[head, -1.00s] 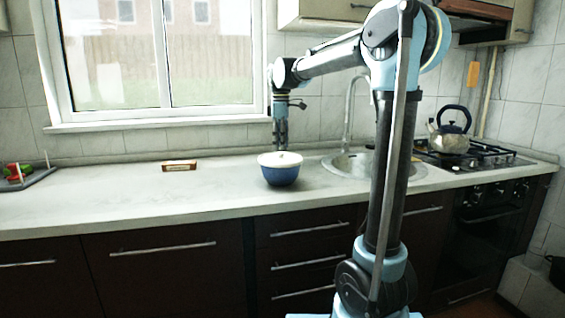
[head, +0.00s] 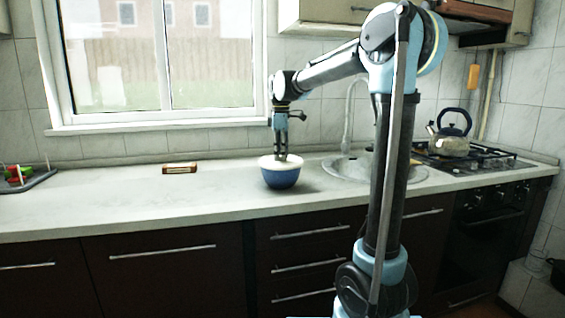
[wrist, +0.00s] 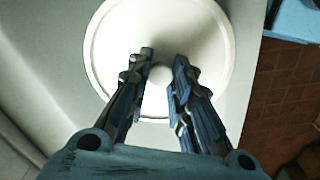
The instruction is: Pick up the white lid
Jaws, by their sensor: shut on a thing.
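The white lid (head: 267,164) sits on the blue pot (head: 281,180) on the countertop. In the wrist view the lid (wrist: 112,45) is a round white disc with a raised rim, and its small round knob (wrist: 160,75) lies between the fingers. My gripper (head: 281,157) points down over the lid's middle, and it also shows in the wrist view (wrist: 163,63). It is shut on the lid's knob. The lid appears level on the pot. The pot is hidden under the lid in the wrist view.
The sink (head: 350,168) with its tap is just right of the pot. A kettle (head: 450,140) stands on the stove (head: 480,163) at the far right. A small brown box (head: 180,168) and a dark tray (head: 35,181) are to the left, with clear countertop between.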

